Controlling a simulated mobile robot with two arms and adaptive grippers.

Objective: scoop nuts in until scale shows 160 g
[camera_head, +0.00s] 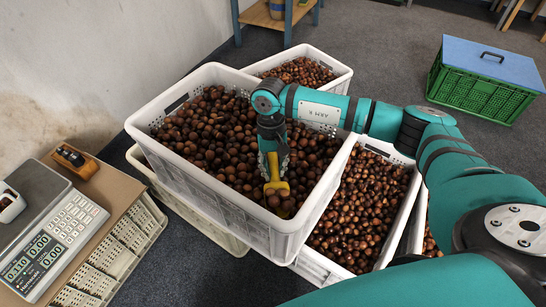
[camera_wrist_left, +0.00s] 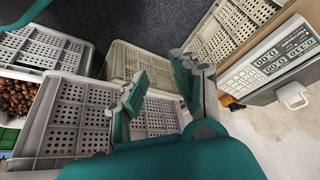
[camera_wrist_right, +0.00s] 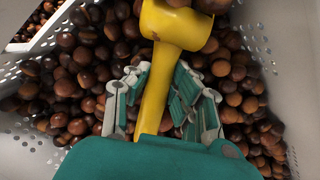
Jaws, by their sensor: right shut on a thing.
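My right gripper (camera_head: 273,165) is shut on the handle of a yellow scoop (camera_head: 277,187) inside the tall white crate (camera_head: 222,205) of large brown chestnuts (camera_head: 215,135). In the right wrist view the scoop's handle (camera_wrist_right: 155,95) runs between the fingers, and its bowl lies among the nuts with some at its mouth. How many it holds is unclear. The scale (camera_head: 60,240) is at the left with lit green digits, too small to read surely. A small white container (camera_head: 10,206) is on its pan, partly cut off. My left gripper (camera_wrist_left: 160,88) is open and empty.
More white crates of smaller nuts (camera_head: 355,215) stand right of and behind the tall crate. A green crate with a blue lid (camera_head: 490,70) stands at the back right. Open grey floor lies between.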

